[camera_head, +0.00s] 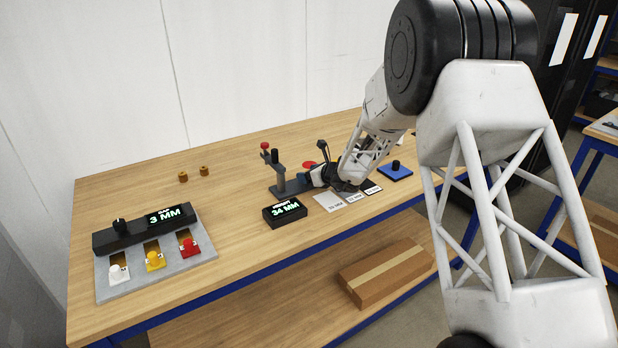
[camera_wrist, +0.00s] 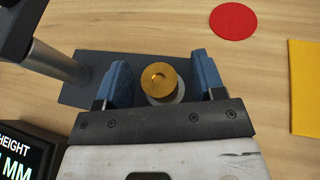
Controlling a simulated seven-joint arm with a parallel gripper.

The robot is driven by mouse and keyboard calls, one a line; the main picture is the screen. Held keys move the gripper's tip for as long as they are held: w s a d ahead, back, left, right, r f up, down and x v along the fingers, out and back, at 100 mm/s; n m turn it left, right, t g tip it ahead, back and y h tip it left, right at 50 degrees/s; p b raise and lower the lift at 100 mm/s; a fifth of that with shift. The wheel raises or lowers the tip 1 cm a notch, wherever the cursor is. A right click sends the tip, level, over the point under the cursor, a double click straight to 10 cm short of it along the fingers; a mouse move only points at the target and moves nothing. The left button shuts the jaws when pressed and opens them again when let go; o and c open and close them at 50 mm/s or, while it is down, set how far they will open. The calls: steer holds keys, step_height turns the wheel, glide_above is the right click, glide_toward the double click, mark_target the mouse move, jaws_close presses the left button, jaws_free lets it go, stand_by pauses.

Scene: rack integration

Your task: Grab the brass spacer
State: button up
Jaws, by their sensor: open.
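A round brass spacer (camera_wrist: 161,78) with a small centre mark sits on a light grey disc on the dark base plate (camera_wrist: 78,92) of the height gauge. My gripper (camera_wrist: 160,62) is open, with one blue finger on each side of the spacer and a small gap at both sides. In the head view my gripper (camera_head: 318,178) is low over the gauge and hides the spacer. Two similar small brass pieces (camera_head: 183,177) (camera_head: 204,171) stand on the table at the left.
The gauge's post (camera_head: 278,175) stands left of my gripper, with the "34 MM" display (camera_head: 285,212) in front. A red disc (camera_wrist: 233,21) and a yellow sheet (camera_wrist: 304,85) lie to the right in the wrist view. A switch panel (camera_head: 155,265) is at the left.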

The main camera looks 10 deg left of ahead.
stand_by(0.4)
steer(key=c, duration=1.1)
steer(key=shift+r, duration=0.1)
steer(key=shift+r, duration=1.4)
steer(key=shift+s+r, duration=0.1)
steer(key=shift+r, duration=0.25)
steer(key=s+d, duration=0.2)
steer(key=s, duration=0.2)
steer(key=s+d+r, duration=0.1)
steer(key=s+d, duration=0.1)
steer(key=s, duration=0.3)
steer(key=s+d, duration=0.2)
steer(key=s, duration=0.3)
steer(key=shift+s+d+r, duration=0.2)
steer(key=shift+s+d, duration=0.05)
